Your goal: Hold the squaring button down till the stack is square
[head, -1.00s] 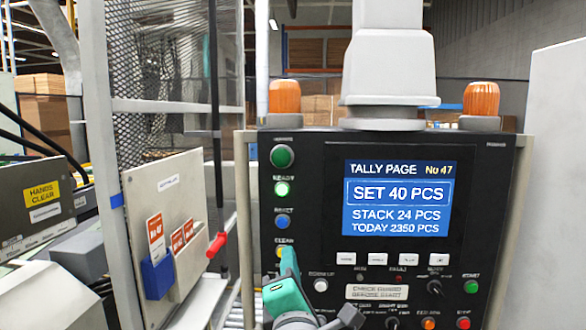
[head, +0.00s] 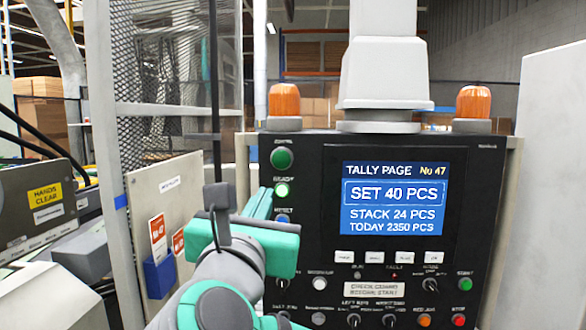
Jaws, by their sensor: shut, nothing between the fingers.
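The black control panel (head: 310,180) fills the middle of the head view. A white button (head: 320,284) sits low on its left half; its small label is too blurred to read surely, so I cannot confirm which button is the squaring one. My gripper (head: 262,203) is shut and empty. Its teal fingers point at the panel's left edge, beside the blue button (head: 283,215), up and left of the white button. I cannot tell whether the tips touch the panel. The gripper hides the yellow button below. The stack itself is not in view.
The screen (head: 393,198) reads set 40, stack 24, today 2350. Green buttons (head: 281,158) stand above the blue one; small knobs and orange and red buttons (head: 458,320) sit at lower right. A mesh guard (head: 165,70) and a board with tags (head: 170,195) stand left.

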